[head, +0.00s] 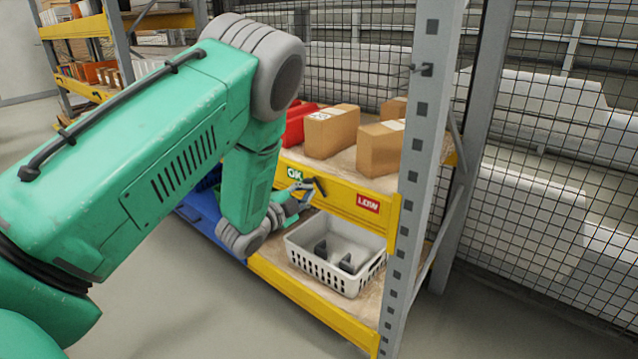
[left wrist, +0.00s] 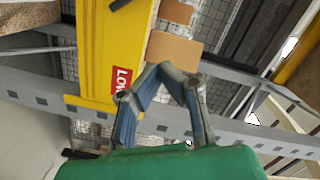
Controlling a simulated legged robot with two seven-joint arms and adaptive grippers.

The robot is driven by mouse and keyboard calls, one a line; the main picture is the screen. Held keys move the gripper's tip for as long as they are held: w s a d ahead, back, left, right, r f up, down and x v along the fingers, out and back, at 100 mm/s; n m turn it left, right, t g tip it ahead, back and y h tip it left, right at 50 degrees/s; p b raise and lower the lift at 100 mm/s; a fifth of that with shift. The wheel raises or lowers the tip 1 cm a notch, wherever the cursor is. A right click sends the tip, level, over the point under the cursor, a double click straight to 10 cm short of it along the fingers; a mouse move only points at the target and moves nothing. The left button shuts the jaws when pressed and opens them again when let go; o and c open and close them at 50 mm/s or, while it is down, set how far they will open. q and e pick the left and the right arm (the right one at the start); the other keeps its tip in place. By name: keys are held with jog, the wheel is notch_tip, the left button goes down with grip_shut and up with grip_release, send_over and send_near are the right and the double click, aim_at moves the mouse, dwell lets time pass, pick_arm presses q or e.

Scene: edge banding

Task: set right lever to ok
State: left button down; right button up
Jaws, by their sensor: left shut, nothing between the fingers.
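The yellow shelf beam (head: 338,199) carries a green OK label (head: 295,174) and, to its right, a red LOW label (head: 368,204). The red label also shows in the left wrist view (left wrist: 121,79). A small dark lever (head: 320,187) sits on the beam between the labels, nearer OK; its exact angle is hard to tell. A dark piece, probably this lever, is cut off at the top of the left wrist view (left wrist: 119,4). My left gripper (head: 303,190) is shut and empty, close beside the lever; contact is unclear. My right gripper is out of view.
A white basket (head: 335,256) with dark items stands on the lower shelf. Cardboard boxes (head: 332,131) and a red bin (head: 298,124) are on the shelf above. A grey upright post (head: 425,150) stands to the right, before wire mesh.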

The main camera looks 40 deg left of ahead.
pick_arm(q)
jog(key=s+a, duration=0.3)
jog(key=s, duration=0.1)
jog(key=s+d+f+n+g, duration=0.45)
jog(key=s+f, duration=0.25)
jog(key=f, duration=0.2)
jog(key=s+d+f+n+g, duration=0.3)
jog(key=s+d+f+g, duration=0.15)
jog(key=s+f, duration=0.35)
jog(key=s+d+f+n+g, duration=0.2)
jog(key=s+d+f+g, duration=0.1)
jog(key=s, duration=0.7)
jog(key=s+d+f+n+g, duration=0.2)
jog(key=s+d+f+g, duration=0.1)
jog(key=s, duration=0.7)
jog(key=shift+d+f+g+p, duration=0.3)
jog(key=shift+d+f+g, duration=0.1)
jog(key=shift+d+g, duration=0.6)
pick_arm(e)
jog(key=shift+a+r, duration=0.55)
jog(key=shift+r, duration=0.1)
